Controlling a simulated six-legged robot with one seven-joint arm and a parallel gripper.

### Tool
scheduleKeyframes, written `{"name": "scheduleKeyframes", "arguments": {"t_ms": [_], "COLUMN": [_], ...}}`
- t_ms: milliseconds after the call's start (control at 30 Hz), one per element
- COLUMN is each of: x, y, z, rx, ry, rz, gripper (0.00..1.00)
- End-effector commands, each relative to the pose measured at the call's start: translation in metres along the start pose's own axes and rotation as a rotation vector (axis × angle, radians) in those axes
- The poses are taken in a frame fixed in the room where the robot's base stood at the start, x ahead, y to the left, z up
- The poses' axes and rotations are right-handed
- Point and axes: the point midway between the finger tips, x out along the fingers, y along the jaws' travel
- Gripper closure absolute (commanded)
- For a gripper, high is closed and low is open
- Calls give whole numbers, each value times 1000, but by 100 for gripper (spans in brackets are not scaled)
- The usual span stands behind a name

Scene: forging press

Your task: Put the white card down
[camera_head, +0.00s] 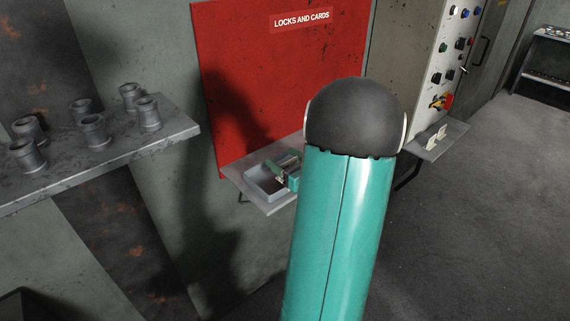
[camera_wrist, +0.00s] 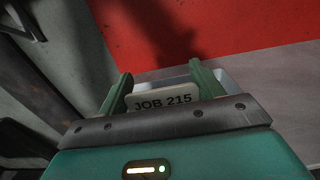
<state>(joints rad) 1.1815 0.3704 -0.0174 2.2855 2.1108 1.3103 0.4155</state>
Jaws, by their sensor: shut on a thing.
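The white card, marked JOB 215, (camera_wrist: 160,101) is held upright between the two green fingers of my gripper (camera_wrist: 158,90) in the wrist view. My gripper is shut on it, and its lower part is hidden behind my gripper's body. In the head view my gripper (camera_head: 289,170) is over the shelf below the red board, at the right side of a grey tray (camera_head: 262,186). My arm hides part of that shelf. I cannot tell whether the card touches the tray.
The shelf (camera_head: 272,209) sits under the red LOCKS AND CARDS board (camera_head: 285,75). On the left, a metal shelf (camera_head: 110,155) holds several grey cylindrical parts (camera_head: 149,114). A control panel (camera_head: 452,65) with a small ledge (camera_head: 437,148) stands on the right. The floor at right is clear.

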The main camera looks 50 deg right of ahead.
Motion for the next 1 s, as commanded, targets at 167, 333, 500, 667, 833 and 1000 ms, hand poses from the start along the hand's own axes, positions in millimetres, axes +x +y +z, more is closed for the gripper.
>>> {"name": "scheduleKeyframes", "arguments": {"t_ms": [167,333,500,667,833,1000], "x": [0,0,0,0,0,-1], "y": [0,0,0,-1,-1,-1], "z": [-16,-16,-19,-18,-18,-14], "rx": [1,0,0,-1,0,-1], "ry": [-1,-2,-1,-2,-1,-2], "rz": [-1,-1,-1,-1,-1,-1], "gripper": [55,55,55,12,12,12]}}
